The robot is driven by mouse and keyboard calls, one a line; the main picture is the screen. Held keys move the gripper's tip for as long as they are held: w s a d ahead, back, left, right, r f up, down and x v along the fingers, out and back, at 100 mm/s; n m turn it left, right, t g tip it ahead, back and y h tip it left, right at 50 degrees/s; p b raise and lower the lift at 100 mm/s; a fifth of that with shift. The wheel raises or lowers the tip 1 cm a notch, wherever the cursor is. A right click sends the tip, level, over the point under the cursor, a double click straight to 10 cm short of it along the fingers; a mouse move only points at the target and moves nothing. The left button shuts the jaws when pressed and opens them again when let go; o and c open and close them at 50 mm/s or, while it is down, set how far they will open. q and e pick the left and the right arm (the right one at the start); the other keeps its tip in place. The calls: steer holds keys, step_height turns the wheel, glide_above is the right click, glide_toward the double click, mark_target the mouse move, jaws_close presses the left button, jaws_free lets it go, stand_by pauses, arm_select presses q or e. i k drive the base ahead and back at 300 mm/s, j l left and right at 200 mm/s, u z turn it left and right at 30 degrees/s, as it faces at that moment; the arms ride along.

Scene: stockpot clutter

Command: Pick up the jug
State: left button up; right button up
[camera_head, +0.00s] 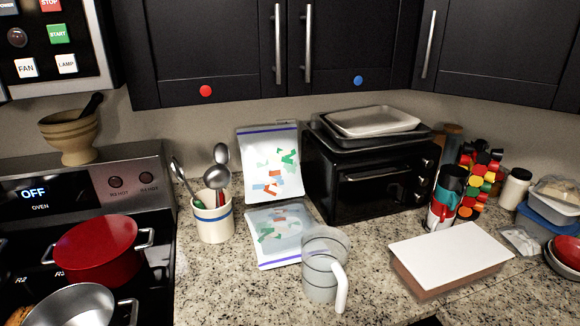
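The jug (320,272) is a clear, greyish measuring jug with dark lines around it. It stands upright on the speckled counter, in the lower middle of the head view. Its white handle (341,290) is on the near right side. The counter around its base looks bare at the front. Neither of my grippers can be made out in this view.
Behind the jug are a printed plastic bag (262,245), a utensil crock (214,226) and a black toaster oven (370,185). A white-topped box (450,255) lies to the right. A red pot (98,250) sits on the stove at left.

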mark_target(325, 250)
steer(key=u, duration=1.4)
steer(key=z, duration=1.75)
steer(key=k+j+u, duration=0.35)
steer(key=k, duration=0.15)
steer(key=k+j+u, duration=0.3)
steer(key=k, duration=0.15)
